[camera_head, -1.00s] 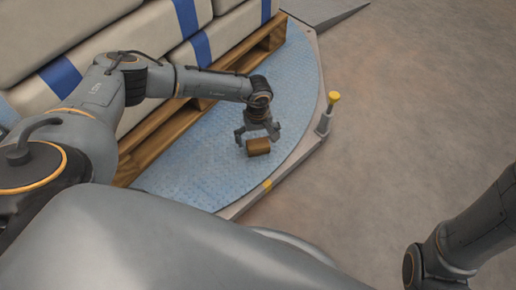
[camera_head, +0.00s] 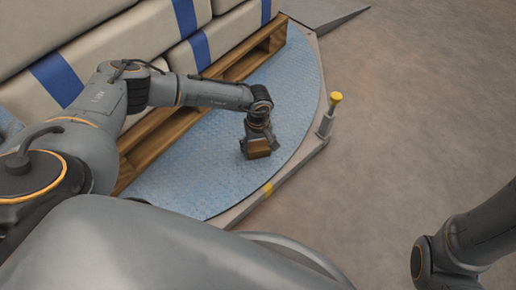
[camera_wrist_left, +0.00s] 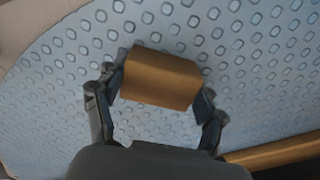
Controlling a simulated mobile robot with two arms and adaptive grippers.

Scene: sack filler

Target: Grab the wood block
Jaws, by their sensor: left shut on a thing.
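The wood block (camera_head: 257,149) is a small brown block at the blue patterned plate, below my left wrist in the head view. My left gripper (camera_head: 257,143) is shut on it. In the left wrist view the block (camera_wrist_left: 160,78) sits between the two fingers of the left gripper (camera_wrist_left: 158,100), one finger against each end. I cannot tell whether the block rests on the plate or is just above it. Of my right arm only a dark link shows at the lower right of the head view; its gripper is out of view.
The blue round plate (camera_head: 200,180) has a grey rim with a yellow-topped post (camera_head: 328,115) on its right. A wooden pallet (camera_head: 165,137) bears stacked pale sacks (camera_head: 110,40) with blue bands behind my left arm. Bare floor (camera_head: 420,110) lies to the right.

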